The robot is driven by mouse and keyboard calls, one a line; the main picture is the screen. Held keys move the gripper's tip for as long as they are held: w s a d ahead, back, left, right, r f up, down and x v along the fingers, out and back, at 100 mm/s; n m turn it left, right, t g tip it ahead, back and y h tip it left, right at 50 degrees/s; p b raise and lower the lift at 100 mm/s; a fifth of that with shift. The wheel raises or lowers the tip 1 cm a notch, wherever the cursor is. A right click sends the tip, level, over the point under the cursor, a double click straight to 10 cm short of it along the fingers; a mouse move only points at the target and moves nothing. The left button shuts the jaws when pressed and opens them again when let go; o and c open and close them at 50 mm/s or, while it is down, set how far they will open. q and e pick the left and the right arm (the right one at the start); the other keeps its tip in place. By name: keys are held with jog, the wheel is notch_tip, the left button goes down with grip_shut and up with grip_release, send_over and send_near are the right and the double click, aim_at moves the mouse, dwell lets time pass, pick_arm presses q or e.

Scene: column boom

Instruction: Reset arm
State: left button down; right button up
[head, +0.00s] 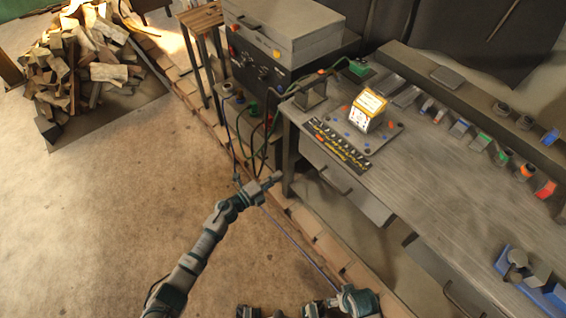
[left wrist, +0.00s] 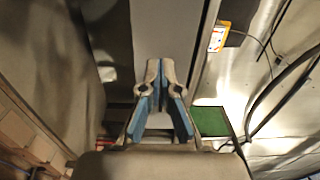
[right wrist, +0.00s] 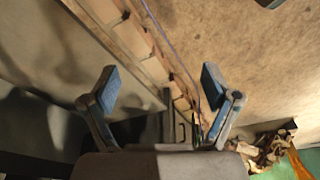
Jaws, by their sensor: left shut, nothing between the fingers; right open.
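My left arm comes in from the lower left in the head view. Its gripper (head: 272,181) points towards the front left corner of the workbench, above the floor. In the left wrist view the left gripper (left wrist: 160,76) has its fingertips together with nothing between them. In the right wrist view my right gripper (right wrist: 161,88) has its blue-padded fingers wide apart and empty, with floor and brick edging beyond. Part of my right arm shows at the bottom of the head view; its fingertips are hard to make out there.
A workbench (head: 440,190) on the right carries a yellow-and-white box (head: 367,108), several coloured parts and a blue holder (head: 535,280). A grey machine (head: 275,40) with hanging cables stands behind. Firewood (head: 85,65) is piled at the upper left. The floor (head: 110,200) on the left is clear.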

pick_arm(q)
jog(key=s+a+f+n+y+p, duration=0.2)
jog(key=s+a+f+n+y, duration=0.5)
jog(key=a+f+n, duration=0.3)
jog(key=s+a+f+n+y+p, duration=0.2)
jog(key=s+a+f+n+y, duration=0.5)
jog(key=f+n, duration=0.4)
jog(key=s+a+f+n+g, duration=0.1)
jog(key=s+f+n+g, duration=0.1)
jog(key=s, duration=0.7)
jog(key=s+a+f+n+g+p, duration=0.1)
jog(key=s+f, duration=0.4)
jog(key=s, duration=0.5)
jog(key=s+a+f+n+g+p, duration=0.1)
jog(key=s+a+f+n+g, duration=0.1)
jog(key=s, duration=0.7)
notch_tip(320, 180, down, 2)
jog(key=a+g, duration=0.1)
jog(key=g, duration=0.2)
jog(key=shift+s+n+g+y, duration=0.25)
jog(key=shift+n+g+y, duration=0.05)
jog(key=shift+y, duration=0.1)
pick_arm(e)
jog(key=s+f, duration=0.4)
jog(key=f, duration=1.2)
jog(key=shift+d+g, duration=0.25)
jog(key=shift+g, duration=0.15)
